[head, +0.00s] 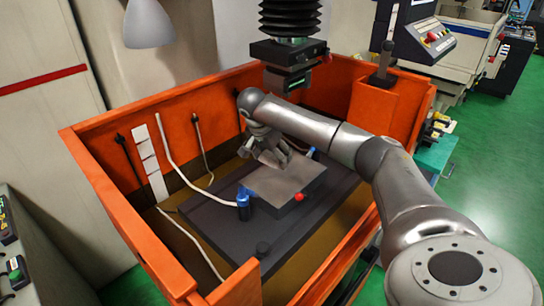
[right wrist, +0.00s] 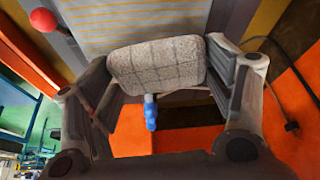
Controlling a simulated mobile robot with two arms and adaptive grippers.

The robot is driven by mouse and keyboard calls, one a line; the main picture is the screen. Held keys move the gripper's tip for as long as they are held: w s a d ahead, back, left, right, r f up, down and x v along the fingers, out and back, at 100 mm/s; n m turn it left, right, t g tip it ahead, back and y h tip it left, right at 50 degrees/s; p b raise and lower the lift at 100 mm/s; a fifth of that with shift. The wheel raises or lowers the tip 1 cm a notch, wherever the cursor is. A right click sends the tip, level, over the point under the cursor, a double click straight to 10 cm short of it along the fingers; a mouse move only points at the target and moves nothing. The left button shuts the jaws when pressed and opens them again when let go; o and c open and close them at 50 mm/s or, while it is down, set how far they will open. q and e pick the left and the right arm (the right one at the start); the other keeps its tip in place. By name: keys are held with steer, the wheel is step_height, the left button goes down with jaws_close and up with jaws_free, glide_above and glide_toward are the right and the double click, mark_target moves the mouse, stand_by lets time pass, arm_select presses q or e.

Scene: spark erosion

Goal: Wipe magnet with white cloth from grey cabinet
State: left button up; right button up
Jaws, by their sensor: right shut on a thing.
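The magnet (head: 288,180) is a grey block with a flat top, on a dark plate inside the orange tank. Its finely striped top also fills the upper part of the right wrist view (right wrist: 135,22). My right gripper (head: 271,157) is at the magnet's back left edge, pointing down. It is shut on the white cloth (right wrist: 157,65), a light grey-white quilted pad between both fingers. The cloth lies over or close to the magnet's edge; I cannot tell whether it touches. In the head view the cloth cannot be made out. My left gripper is out of view.
The orange tank (head: 95,190) has high walls around the magnet. A black machine head (head: 290,55) hangs just above and behind my right arm. A blue nozzle (head: 243,198) and a red knob (head: 299,197) sit at the magnet's front. Hoses run along the left.

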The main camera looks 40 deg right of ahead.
steer(key=shift+r, duration=0.15)
step_height(320, 180, up, 3)
steer(key=p, duration=0.2)
steer(key=shift+p, duration=0.3)
stand_by(0.3)
